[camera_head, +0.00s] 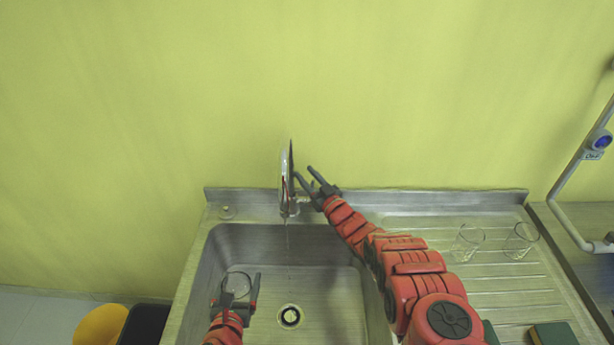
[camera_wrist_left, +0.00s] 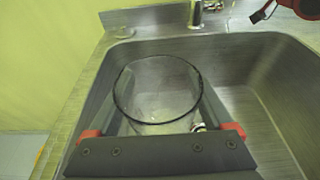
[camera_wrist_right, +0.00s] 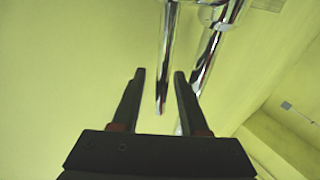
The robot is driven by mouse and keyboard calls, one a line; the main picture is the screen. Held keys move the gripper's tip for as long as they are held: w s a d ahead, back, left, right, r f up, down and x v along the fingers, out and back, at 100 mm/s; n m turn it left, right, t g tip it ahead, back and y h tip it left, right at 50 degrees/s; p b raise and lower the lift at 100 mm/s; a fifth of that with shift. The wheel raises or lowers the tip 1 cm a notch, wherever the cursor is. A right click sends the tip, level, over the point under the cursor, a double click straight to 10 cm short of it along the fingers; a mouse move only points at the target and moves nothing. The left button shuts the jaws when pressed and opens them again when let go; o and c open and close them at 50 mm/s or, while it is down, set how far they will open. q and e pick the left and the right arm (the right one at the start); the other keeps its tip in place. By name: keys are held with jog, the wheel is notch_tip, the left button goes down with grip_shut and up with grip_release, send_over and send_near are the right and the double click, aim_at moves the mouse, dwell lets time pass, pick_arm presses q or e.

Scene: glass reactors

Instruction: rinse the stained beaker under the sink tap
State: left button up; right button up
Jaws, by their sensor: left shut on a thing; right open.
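My left gripper (camera_head: 240,290) is shut on a clear glass beaker (camera_head: 237,285), held inside the left part of the sink basin (camera_head: 335,290). The beaker also shows in the left wrist view (camera_wrist_left: 158,92), its rim facing the camera; I cannot make out a clear stain on it.
Two clear glasses (camera_head: 467,242) and (camera_head: 521,240) stand on the ribbed drainboard (camera_head: 495,275) at right. A green sponge (camera_head: 553,334) lies near its front edge. A yellow bin (camera_head: 100,325) and a black bin (camera_head: 146,325) stand left of the sink. A drain (camera_head: 289,316) is in the basin floor.

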jog(key=shift+s+d+f, duration=0.15)
jog(key=shift+s+d, duration=0.15)
pick_arm(q)
jog(key=shift+f, duration=0.1)
pick_arm(e)
jog(key=shift+v, duration=0.85)
pick_arm(q)
notch_tip(320, 180, up, 7)
jog(key=p, duration=0.7)
jog(key=shift+r, duration=0.2)
pick_arm(e)
jog(key=r+v, duration=0.1)
jog(key=v, duration=0.8)
jog(key=shift+s+f, duration=0.2)
jog(key=shift+f, duration=0.25)
jog(key=shift+d, duration=0.1)
